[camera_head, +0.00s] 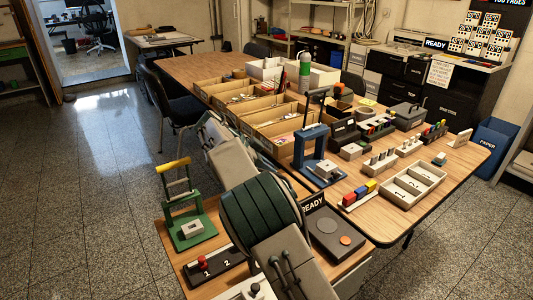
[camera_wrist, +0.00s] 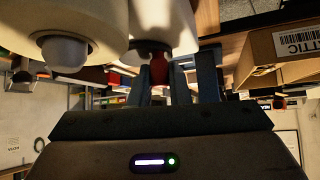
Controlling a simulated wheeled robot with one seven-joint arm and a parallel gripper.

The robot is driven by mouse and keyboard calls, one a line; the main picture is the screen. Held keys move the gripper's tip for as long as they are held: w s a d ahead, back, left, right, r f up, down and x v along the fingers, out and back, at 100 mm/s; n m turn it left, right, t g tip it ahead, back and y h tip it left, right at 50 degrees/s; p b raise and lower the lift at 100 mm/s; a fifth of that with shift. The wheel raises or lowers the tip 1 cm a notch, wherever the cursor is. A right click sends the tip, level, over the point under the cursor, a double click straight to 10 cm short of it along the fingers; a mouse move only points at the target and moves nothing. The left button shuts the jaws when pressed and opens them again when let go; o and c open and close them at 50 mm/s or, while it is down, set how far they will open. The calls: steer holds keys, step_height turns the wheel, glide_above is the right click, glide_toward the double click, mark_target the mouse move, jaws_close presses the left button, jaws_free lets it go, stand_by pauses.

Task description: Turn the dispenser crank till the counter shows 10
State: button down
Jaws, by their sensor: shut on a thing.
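In the wrist view, a small red knob (camera_wrist: 158,68) sits between the dark fingers of my gripper (camera_wrist: 160,82), which is shut on it. It looks like a handle, but its link to the crank is hidden. Two pale rounded bodies fill the top left of that view, a large one (camera_wrist: 50,22) with a white round end and a smaller one (camera_wrist: 160,22) just above the knob. I cannot tell which belongs to the dispenser. In the head view my arm covers the gripper and the dispenser cannot be made out. No counter number is readable.
A cardboard box (camera_wrist: 282,58) is close on the right in the wrist view. In the head view, open bins (camera_head: 262,112), a blue press-like stand (camera_head: 318,160), a green stand (camera_head: 190,225) and a white divided tray (camera_head: 413,185) crowd the tables around my arm. Floor is clear at left.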

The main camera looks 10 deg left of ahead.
steer(key=shift+w+d+r+m+g+h+p, duration=0.15)
steer(key=shift+m+g+p, duration=0.6)
steer(key=shift+p, duration=1.25)
steer(key=shift+w+r+m+g+h+p, duration=0.2)
steer(key=shift+m+g+p, duration=0.25)
steer(key=shift+m+p, duration=1)
steer(key=p, duration=0.2)
steer(key=g+p, duration=0.1)
steer(key=shift+d+f+p, duration=0.1)
steer(key=shift+f+p, duration=0.15)
steer(key=shift+p, duration=0.15)
steer(key=shift+m+g+p, duration=0.3)
steer(key=shift+m+p, duration=0.1)
steer(key=shift+p, duration=0.55)
steer(key=shift+w+f+m+p, duration=0.1)
steer(key=shift+f+m+p, duration=0.15)
steer(key=shift+p, duration=0.25)
steer(key=c, duration=1.4)
jaws_free()
steer(key=shift+d, duration=0.1)
steer(key=shift+o, duration=0.2)
steer(key=shift+r, duration=0.1)
